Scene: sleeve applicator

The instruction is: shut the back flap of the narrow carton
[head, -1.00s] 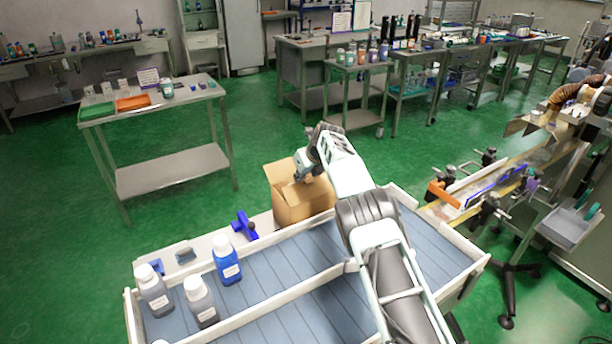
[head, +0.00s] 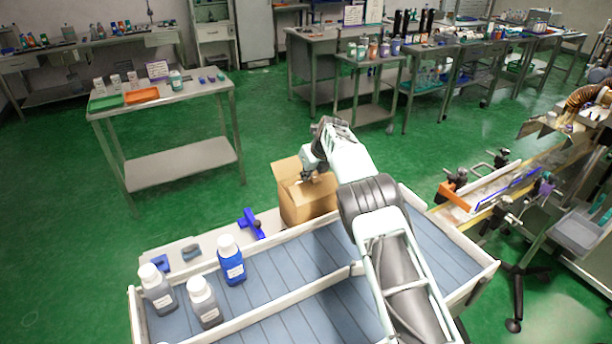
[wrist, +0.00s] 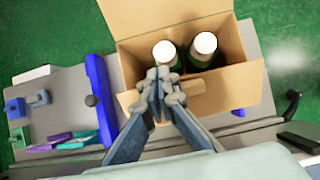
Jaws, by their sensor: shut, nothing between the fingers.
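The narrow carton (head: 308,207) stands at the back edge of the bench, beyond the grey roller surface. Its top is open, with one flap (head: 287,169) raised at the far left side in the head view. In the wrist view, the carton (wrist: 225,90) holds two white-capped bottles (wrist: 203,45), and a broad flap (wrist: 160,14) spreads outward at the top of the picture. My gripper (wrist: 160,80) is shut and empty, over the carton's near left part in the wrist view. It hides part of the carton there. Whether it touches the cardboard I cannot tell.
A blue clamp-like piece (head: 251,223) lies left of the carton; it also shows in the wrist view (wrist: 101,100). White-capped bottles (head: 231,262) stand at the front left of the roller surface. A conveyor with guide rails (head: 490,187) is at right.

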